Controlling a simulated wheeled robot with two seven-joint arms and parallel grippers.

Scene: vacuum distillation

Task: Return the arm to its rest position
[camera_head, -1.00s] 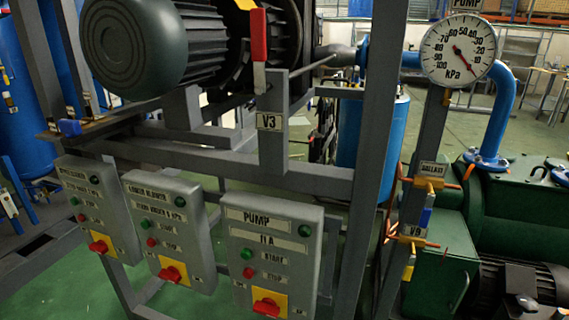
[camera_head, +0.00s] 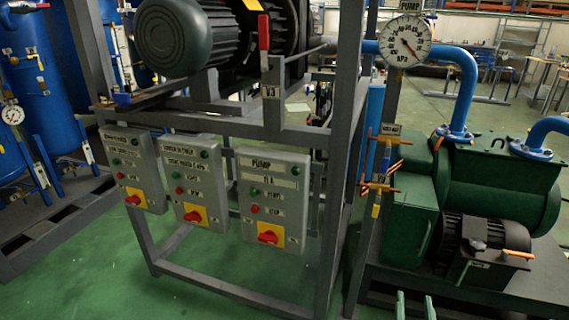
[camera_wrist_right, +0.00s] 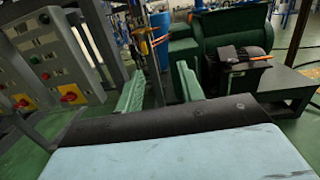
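The tips of my right gripper (camera_head: 415,307) show at the bottom edge of the head view, right of the control panels and in front of the green pump. Its two green fingers stand apart with nothing between them. In the right wrist view the gripper (camera_wrist_right: 160,88) is also open and empty, with floor and a post beyond its fingers. It touches nothing that I can see. The rest of the right arm is hidden below the head view. My left gripper is in neither view.
The grey PUMP panel (camera_head: 267,203) hangs on a steel frame with two similar panels. The green pump (camera_head: 503,185) stands at right. A pressure gauge (camera_head: 405,42) and orange-handled valves (camera_head: 380,187) are on the post. Green floor (camera_head: 240,278) is open in front.

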